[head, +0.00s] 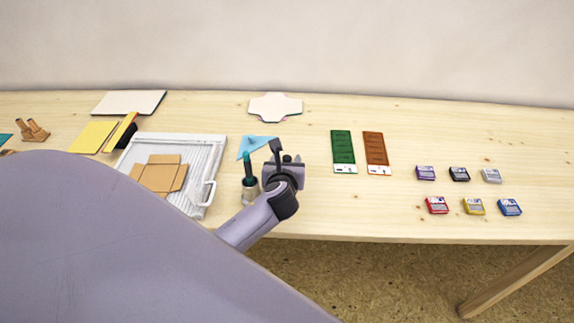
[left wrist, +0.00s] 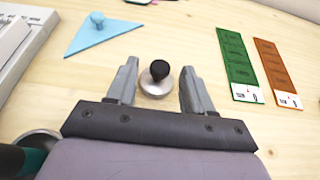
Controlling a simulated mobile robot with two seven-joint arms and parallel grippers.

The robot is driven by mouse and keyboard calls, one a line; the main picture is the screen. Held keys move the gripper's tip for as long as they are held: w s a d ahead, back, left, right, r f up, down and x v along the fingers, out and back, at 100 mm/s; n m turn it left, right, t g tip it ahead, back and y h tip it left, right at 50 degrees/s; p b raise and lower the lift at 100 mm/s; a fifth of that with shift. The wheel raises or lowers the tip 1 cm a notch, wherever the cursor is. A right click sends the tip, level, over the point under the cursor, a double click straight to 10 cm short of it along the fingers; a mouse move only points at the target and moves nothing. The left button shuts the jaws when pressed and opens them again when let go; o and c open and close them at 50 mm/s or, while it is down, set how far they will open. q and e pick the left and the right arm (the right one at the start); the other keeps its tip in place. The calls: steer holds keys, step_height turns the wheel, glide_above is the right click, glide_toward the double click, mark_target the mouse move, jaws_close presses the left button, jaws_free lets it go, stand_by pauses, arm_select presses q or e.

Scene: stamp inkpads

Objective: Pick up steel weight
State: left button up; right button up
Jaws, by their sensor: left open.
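The steel weight (left wrist: 157,84) is a small round metal disc with a black knob on top, standing upright on the wooden table. In the left wrist view it sits between the two spread fingers of my left gripper (left wrist: 155,88), with a gap on each side. In the head view my left gripper (head: 285,160) is low over the front middle of the table. It hides most of the weight there; a dark knob (head: 287,158) shows between the fingers. My left gripper is open and empty. My right gripper is not in view.
Green (head: 343,151) and brown (head: 376,153) cards lie to the right, with several inkpads (head: 436,205) beyond. A white framed tray (head: 205,158) lies left.

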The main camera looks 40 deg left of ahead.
mark_target(287, 155)
arm_select(q)
steer(key=shift+x, duration=1.9)
jaws_close()
steer(key=shift+r, duration=0.15)
